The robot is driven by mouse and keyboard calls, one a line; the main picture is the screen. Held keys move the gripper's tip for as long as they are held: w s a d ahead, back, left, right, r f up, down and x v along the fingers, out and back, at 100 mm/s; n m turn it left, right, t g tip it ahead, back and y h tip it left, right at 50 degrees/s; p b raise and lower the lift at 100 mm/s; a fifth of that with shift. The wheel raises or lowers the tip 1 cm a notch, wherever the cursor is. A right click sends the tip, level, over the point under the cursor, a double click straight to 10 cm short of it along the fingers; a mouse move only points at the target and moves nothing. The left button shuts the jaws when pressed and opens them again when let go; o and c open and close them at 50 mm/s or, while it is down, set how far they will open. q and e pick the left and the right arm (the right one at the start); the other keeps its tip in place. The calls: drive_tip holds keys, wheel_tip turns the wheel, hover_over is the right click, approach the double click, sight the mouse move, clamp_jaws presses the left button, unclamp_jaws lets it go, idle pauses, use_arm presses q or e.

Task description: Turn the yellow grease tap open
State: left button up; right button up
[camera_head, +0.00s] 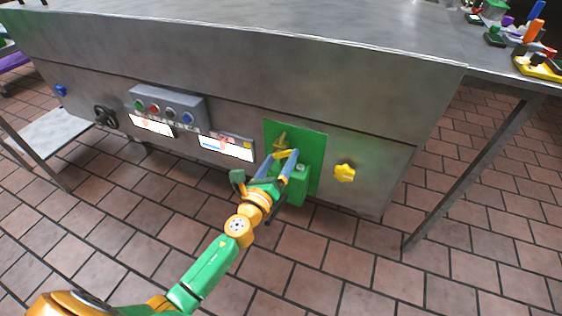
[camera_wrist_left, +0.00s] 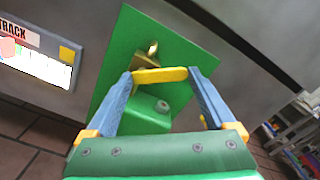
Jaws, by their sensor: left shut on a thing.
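The grease tap's yellow handle (camera_wrist_left: 160,75) is a short bar lying nearly level across the left wrist view, between my blue fingertips. Its brass body (camera_wrist_left: 151,54) shows just behind it, on a green plate (camera_wrist_left: 198,48) fixed to the machine's front. My left gripper (camera_wrist_left: 162,76) is shut on the handle, one finger at each end. In the head view my left gripper (camera_head: 284,157) reaches up from below to the green plate (camera_head: 313,148), and its fingers partly cover the handle. My right gripper is not in view.
A green block (camera_head: 299,186) juts out below the tap. A yellow star knob (camera_head: 344,173) sits to its right. Left are a labelled panel (camera_head: 226,147), a button box (camera_head: 168,106) and a black handwheel (camera_head: 105,117). The steel table's edge (camera_head: 300,36) overhangs above.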

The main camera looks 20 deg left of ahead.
use_arm(q)
drive_tip(key=n, duration=0.4)
drive_tip(key=a+r+n, duration=0.1)
drive_tip(key=n, duration=0.3)
drive_tip(key=n+p, duration=0.1)
drive_tip(key=n, duration=0.1)
drive_tip(key=shift+a, duration=0.4)
drive_tip(key=shift+n, duration=0.5)
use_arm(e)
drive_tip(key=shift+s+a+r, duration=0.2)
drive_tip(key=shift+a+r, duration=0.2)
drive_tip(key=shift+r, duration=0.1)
use_arm(q)
drive_tip(key=shift+a, duration=0.1)
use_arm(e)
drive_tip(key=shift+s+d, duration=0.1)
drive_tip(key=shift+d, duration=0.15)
use_arm(q)
drive_tip(key=o, duration=1.1)
drive_tip(key=s, duration=0.7)
drive_tip(key=shift+a+p, duration=0.15)
drive_tip(key=shift+p, duration=0.2)
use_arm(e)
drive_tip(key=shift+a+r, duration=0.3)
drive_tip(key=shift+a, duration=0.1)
